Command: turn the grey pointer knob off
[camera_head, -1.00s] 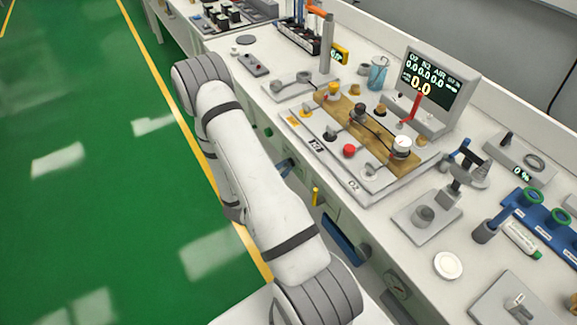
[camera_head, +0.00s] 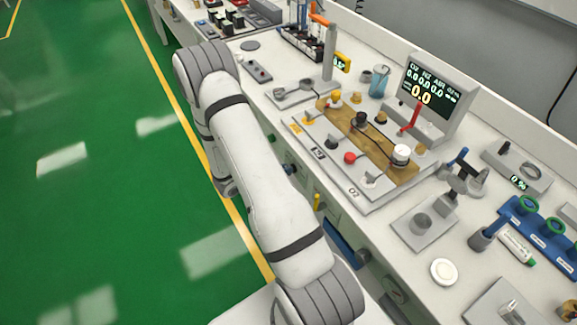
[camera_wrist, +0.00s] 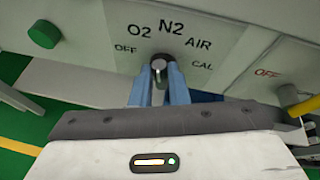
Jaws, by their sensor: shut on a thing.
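The grey pointer knob (camera_wrist: 159,64) sits on a light grey front panel (camera_wrist: 215,38) in the wrist view. Labels OFF, O2, N2, AIR and CAL run in an arc around it from left to right. My gripper (camera_wrist: 160,78) has one blue finger on each side of the knob and is shut on it. The knob's pale ridge looks roughly upright, toward the N2 side, but its exact pointing is hard to tell. In the head view my arm reaches to the bench front, and the knob cannot be made out there.
A green round knob (camera_wrist: 44,34) is left of the panel. A yellow handle (camera_wrist: 303,106) is close on the right, beside a red OFF label. The bench top above holds a board with valves (camera_head: 372,140), a display (camera_head: 428,88) and a blue rack (camera_head: 540,232). Green floor at left is clear.

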